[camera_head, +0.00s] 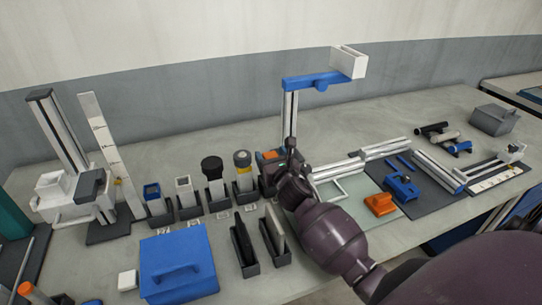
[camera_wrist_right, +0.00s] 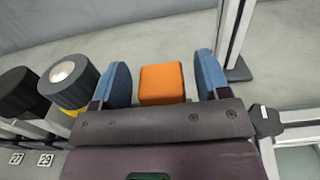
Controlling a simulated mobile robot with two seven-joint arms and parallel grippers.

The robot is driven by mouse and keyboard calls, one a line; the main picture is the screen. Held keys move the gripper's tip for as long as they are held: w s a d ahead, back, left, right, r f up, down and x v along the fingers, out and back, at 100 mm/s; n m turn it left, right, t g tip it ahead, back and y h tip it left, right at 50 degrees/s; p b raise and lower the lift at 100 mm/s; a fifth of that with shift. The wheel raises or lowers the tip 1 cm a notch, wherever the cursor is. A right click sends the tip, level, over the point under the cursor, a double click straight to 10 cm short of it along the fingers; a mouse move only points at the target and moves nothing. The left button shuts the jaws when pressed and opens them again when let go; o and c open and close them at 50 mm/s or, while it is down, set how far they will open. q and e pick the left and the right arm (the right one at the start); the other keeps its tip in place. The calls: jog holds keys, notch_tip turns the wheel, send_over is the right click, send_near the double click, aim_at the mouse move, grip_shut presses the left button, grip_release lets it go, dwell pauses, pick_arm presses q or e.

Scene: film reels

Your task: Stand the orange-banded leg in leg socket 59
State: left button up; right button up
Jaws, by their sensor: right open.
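An orange block-shaped top (camera_wrist_right: 161,84), likely that of the orange-banded leg, sits between the two blue fingertips of my right gripper (camera_wrist_right: 163,82) in the right wrist view. The fingers are open, with a gap on each side of it. In the head view the orange top (camera_head: 269,155) shows just behind my right gripper (camera_head: 270,172), at the right end of a row of upright legs in dark sockets. Its lower part is hidden by my gripper. Number tags 27 (camera_wrist_right: 16,159) and 29 (camera_wrist_right: 45,160) are readable; I cannot make out 59. My left gripper is not in view.
Close left of the gripper stand a grey-and-yellow-topped leg (camera_head: 242,161) and a black-topped leg (camera_head: 212,168). A tall post with a blue arm (camera_head: 315,82) rises just behind. A blue box (camera_head: 178,262) and dark slotted holders (camera_head: 244,247) lie in front. An orange block (camera_head: 380,204) lies right.

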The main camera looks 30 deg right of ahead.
jog(key=v, duration=1.1)
jog(key=shift+s, duration=0.3)
jog(key=shift+a, duration=0.15)
